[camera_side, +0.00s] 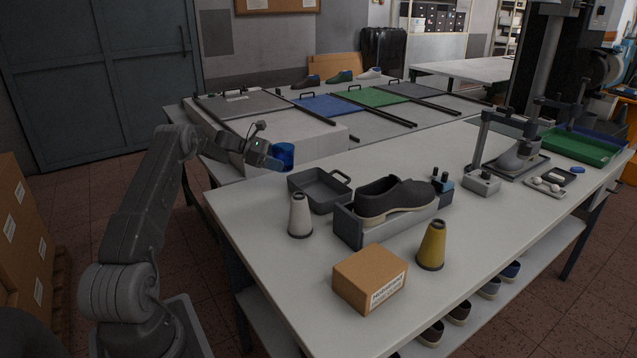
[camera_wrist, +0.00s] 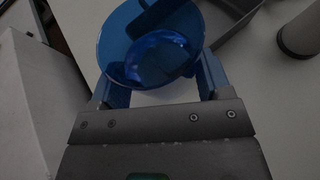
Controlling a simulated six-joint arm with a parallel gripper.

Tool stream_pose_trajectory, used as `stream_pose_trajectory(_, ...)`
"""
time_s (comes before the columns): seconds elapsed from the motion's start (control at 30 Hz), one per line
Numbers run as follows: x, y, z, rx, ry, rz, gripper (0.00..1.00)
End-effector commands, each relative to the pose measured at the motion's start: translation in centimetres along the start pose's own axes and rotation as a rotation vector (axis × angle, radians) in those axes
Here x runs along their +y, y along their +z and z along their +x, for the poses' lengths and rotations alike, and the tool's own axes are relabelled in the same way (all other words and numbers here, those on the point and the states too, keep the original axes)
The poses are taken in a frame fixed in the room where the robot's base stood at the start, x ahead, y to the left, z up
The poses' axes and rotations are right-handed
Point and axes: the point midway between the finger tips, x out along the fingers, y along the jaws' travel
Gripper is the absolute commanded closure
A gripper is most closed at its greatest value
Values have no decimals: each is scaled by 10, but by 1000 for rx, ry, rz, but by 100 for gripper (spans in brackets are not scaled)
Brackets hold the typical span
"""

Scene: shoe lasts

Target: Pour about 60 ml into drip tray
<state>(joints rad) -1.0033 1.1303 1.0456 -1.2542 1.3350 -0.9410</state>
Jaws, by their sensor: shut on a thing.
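My gripper (camera_side: 268,160) is shut on a blue cup (camera_side: 284,153), which it holds in the air near the left end of the workbench. In the wrist view, the blue fingers of my gripper (camera_wrist: 160,88) lie on either side of the cup (camera_wrist: 112,50). A glossy darker blue surface shows inside the cup; it looks like liquid, but the level is hard to judge. The drip tray (camera_side: 313,204), a dark grey open tray with a handle, sits on the bench to the right of and below the cup. A corner of the tray (camera_wrist: 238,40) shows in the wrist view.
A white cone (camera_side: 300,217) stands close in front of the tray. A dark shoe (camera_side: 390,200) in a grey holder (camera_side: 372,235) stands to its right. A yellow cone (camera_side: 432,247) and a cardboard box (camera_side: 370,280) are nearer the front. The bench's front left surface is clear.

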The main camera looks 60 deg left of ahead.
Motion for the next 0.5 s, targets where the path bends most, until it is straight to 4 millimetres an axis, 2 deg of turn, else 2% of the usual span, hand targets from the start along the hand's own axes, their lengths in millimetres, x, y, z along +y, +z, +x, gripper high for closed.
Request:
stream_pose_trajectory(0.17,6,-8,-6,1,29,-10,58)
stream_pose_trajectory(0.5,5,-7,-6,10,28,-5,58)
